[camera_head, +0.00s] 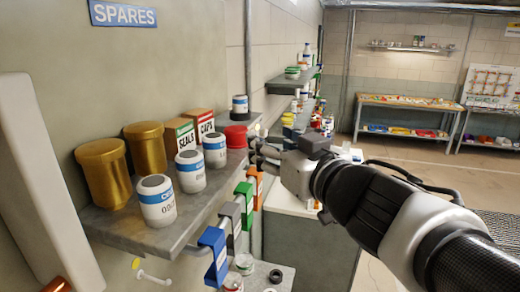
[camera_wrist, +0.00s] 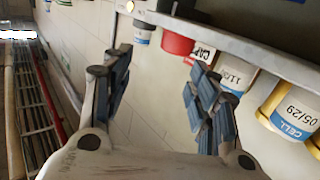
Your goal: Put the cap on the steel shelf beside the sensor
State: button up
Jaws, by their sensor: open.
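A red cap (camera_head: 236,136) stands on the grey steel shelf (camera_head: 205,219), close to its front edge. In the wrist view the red cap (camera_wrist: 177,43) shows beyond the fingers, between a small blue-banded white cylinder (camera_wrist: 143,33) and the CAPS box (camera_wrist: 203,52). That small cylinder (camera_head: 239,104) stands behind the cap in the head view. Several larger blue-banded cylinders, one of them (camera_head: 189,172), stand on the shelf; which one is the sensor I cannot tell. My gripper (camera_head: 260,152) is just right of the cap. Its fingers (camera_wrist: 160,95) are apart with nothing between them.
Two gold canisters (camera_head: 146,148) and the SEALS box (camera_head: 181,135) stand along the wall. Coloured tags, including a blue one (camera_head: 214,250), hang below the shelf edge. A farther shelf (camera_head: 292,82) holds small items. Some shelf top shows bare near the front edge.

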jog(key=s+d+f+m+g+h, duration=0.55)
jog(key=s+d+f+h, duration=0.4)
jog(key=d+f, duration=0.35)
jog(key=s+a+f+g+y, duration=0.3)
jog(key=s+f+g, duration=0.3)
jog(key=s+f, duration=0.5)
jog(key=s+a+n, duration=0.1)
jog(key=s, duration=0.3)
jog(key=shift+f, duration=0.15)
jog(key=shift+w+a+f, duration=0.1)
jog(key=shift+f, duration=0.05)
